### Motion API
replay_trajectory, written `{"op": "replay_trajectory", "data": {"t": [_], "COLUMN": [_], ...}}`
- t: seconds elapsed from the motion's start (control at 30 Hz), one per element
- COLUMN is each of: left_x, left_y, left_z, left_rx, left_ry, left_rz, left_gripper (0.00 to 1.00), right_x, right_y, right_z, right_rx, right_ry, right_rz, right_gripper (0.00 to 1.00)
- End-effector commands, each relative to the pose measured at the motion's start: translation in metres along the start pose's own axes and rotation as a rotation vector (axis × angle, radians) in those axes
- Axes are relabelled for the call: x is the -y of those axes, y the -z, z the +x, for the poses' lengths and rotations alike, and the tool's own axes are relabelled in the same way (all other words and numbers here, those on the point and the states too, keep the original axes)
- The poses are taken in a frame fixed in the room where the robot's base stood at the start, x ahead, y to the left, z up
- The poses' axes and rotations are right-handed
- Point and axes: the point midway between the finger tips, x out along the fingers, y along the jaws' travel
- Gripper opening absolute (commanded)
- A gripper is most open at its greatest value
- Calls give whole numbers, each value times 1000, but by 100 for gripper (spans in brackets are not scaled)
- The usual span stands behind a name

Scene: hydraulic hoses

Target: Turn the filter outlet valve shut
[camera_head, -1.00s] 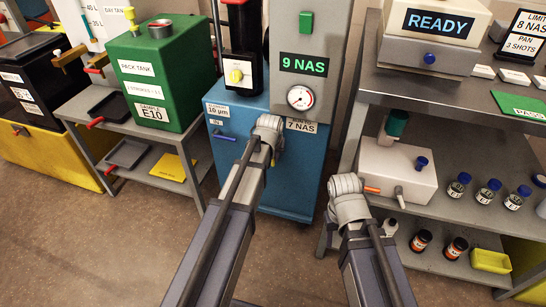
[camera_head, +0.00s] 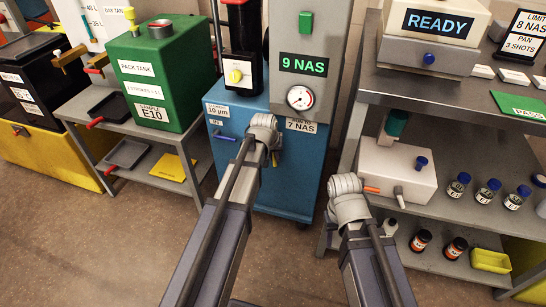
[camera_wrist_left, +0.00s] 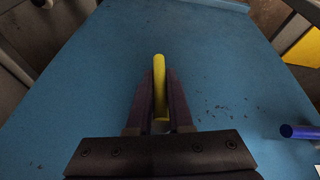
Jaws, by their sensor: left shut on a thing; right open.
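My left gripper (camera_wrist_left: 159,76) is shut on a yellow handle (camera_wrist_left: 159,62) in the left wrist view, with a finger on each side of it. The handle stands in front of a blue panel (camera_wrist_left: 100,60). No label for the outlet valve is readable.
A blue handle (camera_wrist_left: 300,131) sticks out at the right in the left wrist view. The green pack tank (camera_head: 162,85) stands left of the cabinet. The white box (camera_head: 398,168) and several small bottles stand on the right shelf. Floor is open in front.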

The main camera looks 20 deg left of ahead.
Motion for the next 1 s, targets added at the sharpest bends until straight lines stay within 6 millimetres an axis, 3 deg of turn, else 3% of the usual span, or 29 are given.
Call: {"op": "replay_trajectory", "data": {"t": [0.47,1.0], "left_x": [-14,-31], "left_y": [-3,-3], "left_z": [-1,-11], "left_rx": [85,187], "left_ry": [-386,-851], "left_rz": [-162,-351], "left_gripper": [0,0], "right_x": [2,9], "right_y": [1,5], "right_z": [19,74], "right_rx": [-1,-4], "right_ry": [2,7], "right_rz": [-3,-7], "right_gripper": [50,50]}}
